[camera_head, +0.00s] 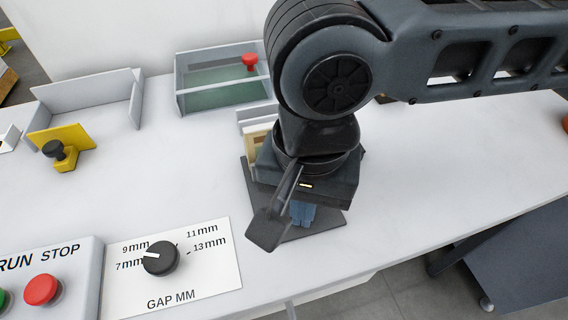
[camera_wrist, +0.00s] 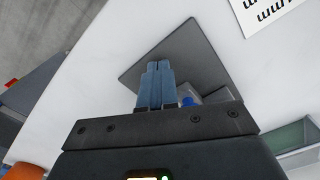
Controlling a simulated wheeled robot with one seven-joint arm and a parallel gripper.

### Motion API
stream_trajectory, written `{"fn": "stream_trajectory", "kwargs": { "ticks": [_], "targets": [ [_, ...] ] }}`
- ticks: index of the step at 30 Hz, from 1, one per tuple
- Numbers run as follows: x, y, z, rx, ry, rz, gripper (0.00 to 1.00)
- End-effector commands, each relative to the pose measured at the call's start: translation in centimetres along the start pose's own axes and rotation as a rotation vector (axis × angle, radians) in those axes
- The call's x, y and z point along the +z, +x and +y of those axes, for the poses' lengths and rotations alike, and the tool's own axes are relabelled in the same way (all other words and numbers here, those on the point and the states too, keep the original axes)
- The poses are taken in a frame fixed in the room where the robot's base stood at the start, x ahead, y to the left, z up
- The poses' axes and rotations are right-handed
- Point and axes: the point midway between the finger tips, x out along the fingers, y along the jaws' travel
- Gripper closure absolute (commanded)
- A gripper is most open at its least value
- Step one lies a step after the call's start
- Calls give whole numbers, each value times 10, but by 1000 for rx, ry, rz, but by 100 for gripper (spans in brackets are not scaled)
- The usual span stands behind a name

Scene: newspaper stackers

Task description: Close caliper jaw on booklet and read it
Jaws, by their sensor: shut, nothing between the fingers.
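My gripper (camera_head: 302,214) is over the dark base plate (camera_head: 328,222), its two blue fingers pointing down and pressed together, holding nothing. In the wrist view my gripper (camera_wrist: 155,66) is shut in front of the same dark plate (camera_wrist: 198,58). Beside my gripper in the head view, a cream-and-tan piece (camera_head: 256,142), perhaps the booklet, stands by a light grey upright part (camera_head: 256,115). My arm hides most of this fixture, so the caliper jaw cannot be made out clearly. A small blue part (camera_wrist: 188,101) peeks out beside the fingers in the wrist view.
A GAP MM dial (camera_head: 160,258) marked 7 to 13mm sits at the front; its white pointer is at the left. A red stop button (camera_head: 42,290) is left of it. A yellow block with black knob (camera_head: 62,150), grey tray (camera_head: 90,103) and green-floored bin (camera_head: 215,88) stand behind.

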Motion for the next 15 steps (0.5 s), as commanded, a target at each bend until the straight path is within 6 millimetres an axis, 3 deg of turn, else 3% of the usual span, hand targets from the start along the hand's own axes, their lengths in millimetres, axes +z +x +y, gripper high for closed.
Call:
{"fn": "stream_trajectory", "kwargs": {
  "ticks": [15],
  "targets": [
    [-6,0,-4,-1,0,0,100]
  ]
}}
